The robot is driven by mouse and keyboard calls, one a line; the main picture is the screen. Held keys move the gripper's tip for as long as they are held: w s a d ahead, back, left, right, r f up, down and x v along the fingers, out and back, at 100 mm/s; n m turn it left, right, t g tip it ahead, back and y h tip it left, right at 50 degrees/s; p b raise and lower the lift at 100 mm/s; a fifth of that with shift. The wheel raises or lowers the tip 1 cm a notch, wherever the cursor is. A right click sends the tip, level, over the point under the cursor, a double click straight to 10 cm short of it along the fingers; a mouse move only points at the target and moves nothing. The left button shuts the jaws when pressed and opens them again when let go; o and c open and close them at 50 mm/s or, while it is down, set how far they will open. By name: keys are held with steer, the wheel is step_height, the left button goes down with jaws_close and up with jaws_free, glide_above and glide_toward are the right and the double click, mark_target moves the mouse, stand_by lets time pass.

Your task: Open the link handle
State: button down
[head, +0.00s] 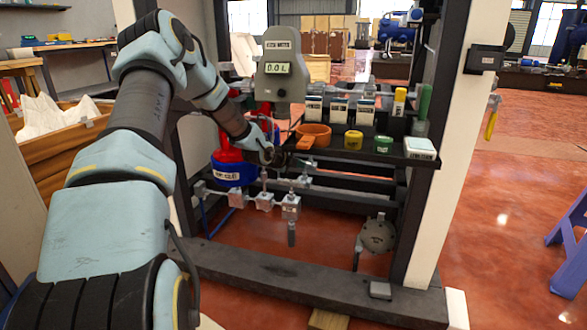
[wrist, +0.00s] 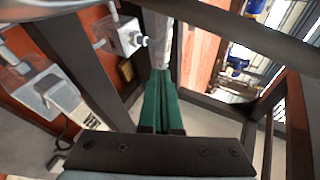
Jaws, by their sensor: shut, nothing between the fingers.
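My gripper (head: 270,158) is in the middle of the head view, among the pipework below the meter. In the wrist view its two green fingers (wrist: 162,90) lie together, shut and empty. A row of grey valve blocks (head: 264,201) on a pipe sits just below my gripper, with thin stems on top. Two such blocks show in the wrist view, one near the fingertips (wrist: 127,38) and one at left (wrist: 58,92). A grey upright bar (wrist: 160,25) lies just beyond the fingertips; I cannot tell whether they touch. I cannot tell which part is the link handle.
The meter (head: 280,70) reads 0.0 L. A blue container (head: 235,175) with a red top stands left of my gripper. A shelf at right holds an orange bowl (head: 314,134), a yellow pot (head: 353,141) and a green pot (head: 383,144). Dark frame beams (wrist: 235,30) surround the fingers.

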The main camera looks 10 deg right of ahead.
mark_target(310, 167)
steer(key=shift+b+x, duration=0.5)
steer(key=shift+x, duration=1.25)
steer(key=shift+s+d, duration=0.1)
steer(key=shift+d, duration=0.2)
